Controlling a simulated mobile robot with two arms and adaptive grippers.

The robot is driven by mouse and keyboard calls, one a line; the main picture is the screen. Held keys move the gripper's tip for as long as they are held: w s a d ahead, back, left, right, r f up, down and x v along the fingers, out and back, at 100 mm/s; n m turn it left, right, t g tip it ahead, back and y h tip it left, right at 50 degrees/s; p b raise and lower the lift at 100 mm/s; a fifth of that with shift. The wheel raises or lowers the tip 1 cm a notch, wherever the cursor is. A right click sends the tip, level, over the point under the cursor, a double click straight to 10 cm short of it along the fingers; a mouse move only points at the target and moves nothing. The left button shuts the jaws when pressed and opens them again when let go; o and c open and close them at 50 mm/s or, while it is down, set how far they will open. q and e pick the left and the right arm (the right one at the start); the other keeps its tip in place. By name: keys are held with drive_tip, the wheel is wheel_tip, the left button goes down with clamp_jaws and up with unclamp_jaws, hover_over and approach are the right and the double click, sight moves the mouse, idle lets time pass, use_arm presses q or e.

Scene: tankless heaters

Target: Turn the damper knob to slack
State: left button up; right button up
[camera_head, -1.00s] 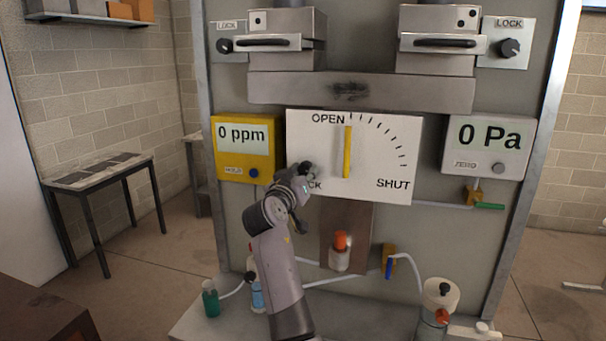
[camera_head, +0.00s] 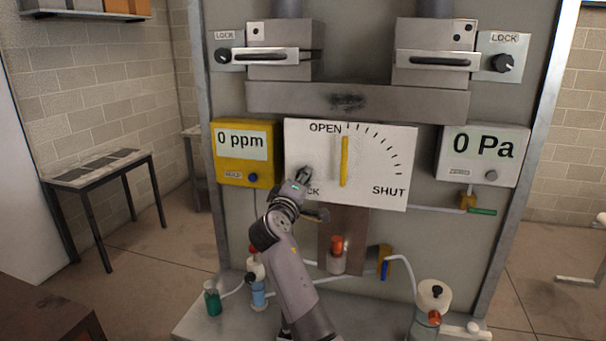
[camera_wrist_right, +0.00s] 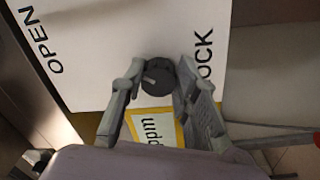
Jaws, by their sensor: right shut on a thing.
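The white damper panel (camera_head: 380,165) is marked OPEN at the top and SHUT at the lower right. Its yellow pointer (camera_head: 344,162) stands nearly vertical. A small dark round knob (camera_head: 306,172) sits at the panel's lower left, above a label whose visible end reads "CK". In the right wrist view the knob (camera_wrist_right: 157,83) lies between the fingers, with a light mark on its face, and the label ends in "OCK". My right gripper (camera_head: 302,178) is shut on this knob and partly covers it and the label in the head view. My left gripper is not in view.
A yellow meter (camera_head: 243,176) reading 0 ppm is left of the panel, also in the right wrist view (camera_wrist_right: 152,128). A white gauge (camera_head: 484,156) reads 0 Pa at right. Two lock knobs (camera_head: 222,56) (camera_head: 502,63) flank the upper boxes. Bottles and tubes stand below.

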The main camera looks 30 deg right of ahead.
drive_tip(key=n+p, duration=0.3)
drive_tip(key=n, duration=0.2)
drive_tip(key=shift+r+p, duration=0.2)
drive_tip(key=shift+p, duration=0.1)
drive_tip(key=shift+f+y, duration=0.1)
drive_tip(key=shift+y, duration=0.2)
drive_tip(key=o, duration=1.2)
drive_tip(key=shift+a, duration=0.15)
drive_tip(key=shift+c, duration=0.2)
drive_tip(key=v, duration=1.2)
drive_tip(key=shift+f, duration=0.25)
